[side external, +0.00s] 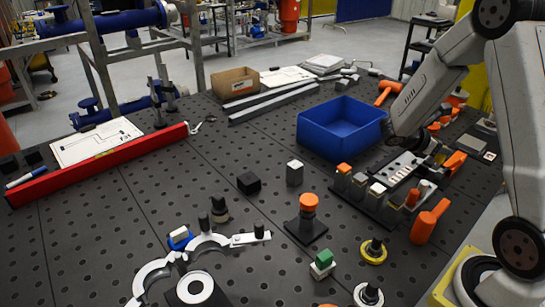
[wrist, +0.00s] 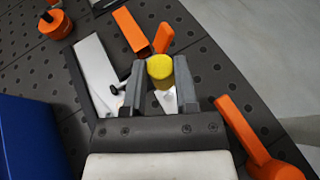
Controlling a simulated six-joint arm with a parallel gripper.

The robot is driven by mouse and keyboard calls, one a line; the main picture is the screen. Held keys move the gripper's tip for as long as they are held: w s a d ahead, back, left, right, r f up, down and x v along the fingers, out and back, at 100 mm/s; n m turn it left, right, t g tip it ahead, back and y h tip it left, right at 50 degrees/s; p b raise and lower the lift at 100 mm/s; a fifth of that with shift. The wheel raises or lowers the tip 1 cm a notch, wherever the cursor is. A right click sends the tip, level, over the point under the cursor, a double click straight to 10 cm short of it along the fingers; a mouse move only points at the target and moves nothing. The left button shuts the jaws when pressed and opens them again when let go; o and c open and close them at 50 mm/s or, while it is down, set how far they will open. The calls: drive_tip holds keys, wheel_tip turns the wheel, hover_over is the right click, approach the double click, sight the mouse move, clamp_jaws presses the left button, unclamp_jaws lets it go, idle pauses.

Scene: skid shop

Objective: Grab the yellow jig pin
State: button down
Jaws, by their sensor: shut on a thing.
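The yellow jig pin (wrist: 160,70) is a short cylinder with a round yellow top. It stands between the two grey fingers of my gripper (wrist: 161,92) in the wrist view, and the fingers are shut on it. In the side view my gripper (side external: 432,152) is low over the right part of the table, behind a dark rack of pins (side external: 374,200). The pin cannot be made out there. Its lower end is hidden, so I cannot tell whether it is clear of the surface below.
A blue bin (side external: 342,130) stands left of my gripper. Orange-handled tools, including an orange mallet-like one (side external: 428,222), lie close by. A black block with an orange knob (side external: 307,215) and silver clamps (side external: 215,243) stand nearer the front.

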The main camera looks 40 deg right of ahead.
drive_tip(key=shift+r, duration=0.55)
idle(0.4)
